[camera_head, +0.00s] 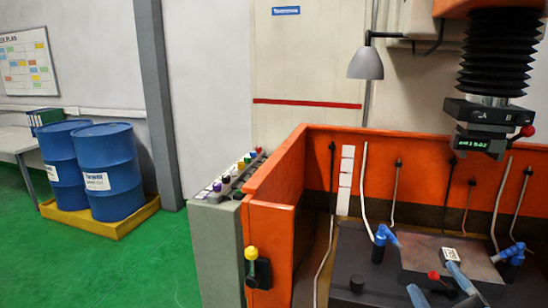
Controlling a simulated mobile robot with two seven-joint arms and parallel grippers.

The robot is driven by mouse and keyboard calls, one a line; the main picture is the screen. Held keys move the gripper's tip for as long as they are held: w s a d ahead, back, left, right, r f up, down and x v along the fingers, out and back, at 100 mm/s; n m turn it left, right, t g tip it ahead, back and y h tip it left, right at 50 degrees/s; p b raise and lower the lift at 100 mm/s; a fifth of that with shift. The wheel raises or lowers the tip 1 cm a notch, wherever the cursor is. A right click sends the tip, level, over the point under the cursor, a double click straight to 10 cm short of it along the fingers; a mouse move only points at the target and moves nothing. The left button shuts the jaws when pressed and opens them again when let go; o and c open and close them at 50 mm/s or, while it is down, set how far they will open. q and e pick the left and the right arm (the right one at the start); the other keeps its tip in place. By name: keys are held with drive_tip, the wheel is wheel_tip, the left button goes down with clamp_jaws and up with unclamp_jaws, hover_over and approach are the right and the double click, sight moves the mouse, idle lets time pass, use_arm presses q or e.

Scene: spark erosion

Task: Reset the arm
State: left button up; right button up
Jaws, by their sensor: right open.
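My right gripper (434,281) shows at the bottom edge, right of the middle, in the head view. The rest of my right arm is below the picture. My left gripper is not in view.
Blue nozzles (385,236) stand in the tank. The machine head (485,113) hangs above it. A grey cabinet (216,250) adjoins the tank's left side. Blue drums (104,165) stand on a yellow pallet (130,224) at left. The green floor between is clear.

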drive_tip(key=s+d+f+m+g+h, duration=0.3)
drive_tip(key=d+f+m+g+h, duration=0.1)
drive_tip(key=f+m+h, duration=0.45)
drive_tip(key=s+a+f+m+g+y, duration=0.1)
drive_tip(key=s+a+f+g, duration=0.1)
drive_tip(key=s+f+g, duration=0.6)
drive_tip(key=s+a+f+m+g+y, duration=0.25)
drive_tip(key=s+f+g, duration=0.35)
drive_tip(key=s+f, duration=0.3)
drive_tip(key=w+a+f+n+t+y+p, duration=0.1)
drive_tip(key=w+a+f+t+y+p, duration=0.1)
drive_tip(key=w+a+f+t+p, duration=0.3)
wheel_tip(320, 180, down, 2)
drive_tip(key=a+t+p, duration=0.1)
drive_tip(key=a+t, duration=0.1)
drive_tip(key=shift+w+n+t+p, duration=0.2)
drive_tip(key=shift+n+t+p, duration=0.1)
drive_tip(key=shift+n, duration=0.1)
